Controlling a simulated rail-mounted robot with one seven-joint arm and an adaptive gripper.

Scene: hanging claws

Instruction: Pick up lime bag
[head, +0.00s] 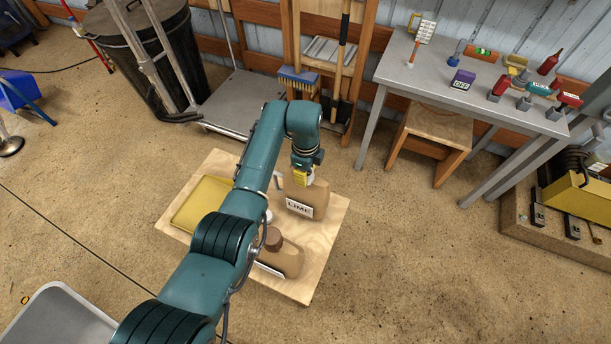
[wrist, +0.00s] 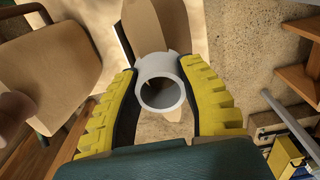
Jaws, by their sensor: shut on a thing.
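The lime bag (head: 305,198) is a tan container with a white label reading LIME, on the right part of the pale wooden board (head: 325,238). My gripper (head: 301,180) is at the top of the lime bag in the head view. In the wrist view its yellow ribbed fingers (wrist: 162,100) close around a light grey open ring (wrist: 160,84) in front of a tan body (wrist: 160,28), apparently the bag's top. The bag looks upright. I cannot tell whether its base touches the board.
A second tan container (head: 284,260) with a brown cap is nearer on the board, partly hidden by my arm. A yellow tray (head: 198,207) lies at the board's left. A grey table (head: 440,78) with tools and a wooden stool (head: 437,127) stand behind right.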

